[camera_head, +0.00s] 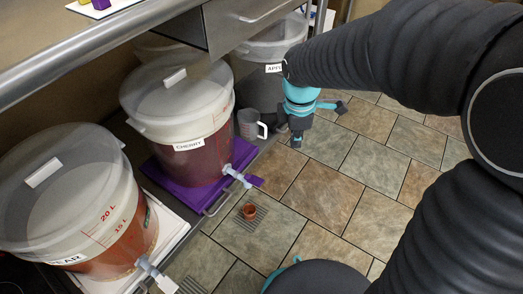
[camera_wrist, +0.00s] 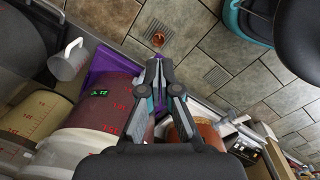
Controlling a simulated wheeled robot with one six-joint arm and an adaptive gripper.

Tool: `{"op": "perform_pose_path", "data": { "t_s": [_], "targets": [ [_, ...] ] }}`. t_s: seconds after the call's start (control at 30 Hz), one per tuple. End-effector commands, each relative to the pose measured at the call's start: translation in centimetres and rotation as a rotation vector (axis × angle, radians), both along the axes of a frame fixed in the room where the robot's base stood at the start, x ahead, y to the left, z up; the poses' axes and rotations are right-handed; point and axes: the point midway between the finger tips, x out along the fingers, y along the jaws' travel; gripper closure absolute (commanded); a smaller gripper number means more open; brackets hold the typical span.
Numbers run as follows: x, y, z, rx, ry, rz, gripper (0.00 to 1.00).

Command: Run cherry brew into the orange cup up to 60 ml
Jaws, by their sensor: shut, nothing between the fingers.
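The cherry bucket (camera_head: 177,115), labelled CHERRY, stands on a purple mat (camera_head: 160,178) and holds dark red liquid. Its white tap (camera_head: 236,174) points out to the right, with a purple handle (camera_head: 255,181) at its end. The small orange cup (camera_head: 250,211) sits on a grate below the tap. It also shows in the wrist view (camera_wrist: 158,39). I see no stream, and the level in the cup is too small to read. My gripper (camera_head: 297,139) is shut and empty, above and right of the tap in the head view. In the wrist view my fingertips (camera_wrist: 158,62) point towards the cup.
A clear measuring jug (camera_head: 250,124) stands beside the cherry bucket. The pear bucket (camera_head: 75,200) is at the near left, the apple bucket (camera_head: 268,65) at the back. A metal shelf (camera_head: 110,50) overhangs the buckets.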

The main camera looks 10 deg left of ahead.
Motion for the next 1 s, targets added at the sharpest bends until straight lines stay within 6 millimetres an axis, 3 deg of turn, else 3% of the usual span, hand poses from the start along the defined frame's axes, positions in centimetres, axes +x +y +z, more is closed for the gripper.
{"op": "perform_pose_path", "data": {
  "t_s": [0.03,0.2,0.4,0.6,1.0],
  "targets": [
    [0.4,1.7,-0.7,-0.023,0.031,0.108,1.00],
    [1.0,6.6,-4.4,-0.083,0.116,0.480,1.00],
    [0.7,10.5,-8.1,-0.122,0.191,0.791,1.00],
    [0.4,11.8,-9.6,-0.133,0.220,0.911,1.00],
    [0.4,11.8,-9.9,-0.133,0.221,0.916,1.00]
  ]
}}
